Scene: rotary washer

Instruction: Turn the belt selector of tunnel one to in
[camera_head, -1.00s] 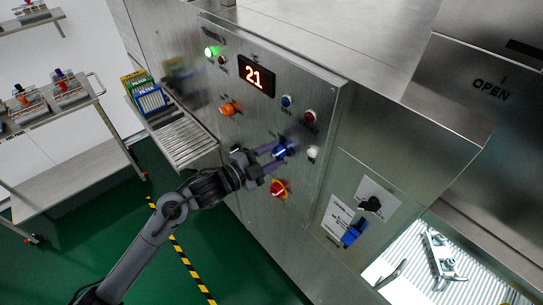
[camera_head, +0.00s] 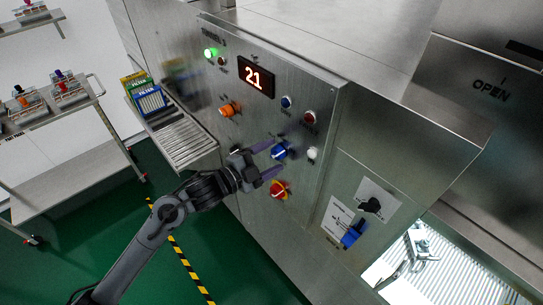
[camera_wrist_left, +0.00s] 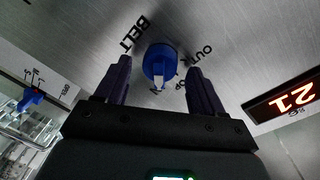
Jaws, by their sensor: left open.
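The blue belt selector knob (camera_head: 280,151) with a white pointer mark sits on the steel control panel (camera_head: 235,165). It also shows in the left wrist view (camera_wrist_left: 158,62), beside the printed word BELT and an OUT label. There its white pointer is toward the bottom of the picture, near a partly hidden label. My left gripper (camera_head: 270,159) is open, with its two purple fingers apart on either side of the knob. In the left wrist view the fingers (camera_wrist_left: 159,72) show clear gaps to the knob. My right gripper is not in view.
An orange knob (camera_head: 229,110), a red-yellow knob (camera_head: 279,190), a white button (camera_head: 312,153) and a display reading 21 (camera_head: 256,77) surround the selector. A blue-handled switch (camera_head: 353,233) is lower right. A roller conveyor (camera_head: 183,146) with boxes is left. Metal parts (camera_head: 419,246) lie in a lit opening.

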